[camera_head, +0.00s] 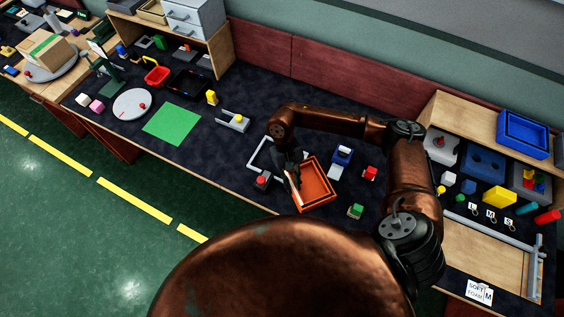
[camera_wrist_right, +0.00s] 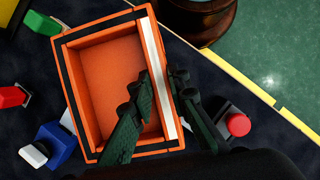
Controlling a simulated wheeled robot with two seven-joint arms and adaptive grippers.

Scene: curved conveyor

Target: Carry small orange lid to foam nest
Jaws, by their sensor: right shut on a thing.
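The orange lid (camera_head: 317,183) looks like a shallow orange tray with black-lined rims and a pale strip along one side. My right gripper (camera_head: 294,180) is shut on that pale-striped side wall. In the right wrist view, the lid (camera_wrist_right: 108,75) has its hollow side toward the camera, and the right gripper (camera_wrist_right: 164,95) has one finger inside it and one outside. I cannot tell whether the lid touches the table. A card reading "SOFT FOAM M" (camera_head: 480,292) lies at the lower right; I cannot make out the foam nest for certain. My left gripper is not in view.
A wooden board with grey rails (camera_head: 490,255) is at the right.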

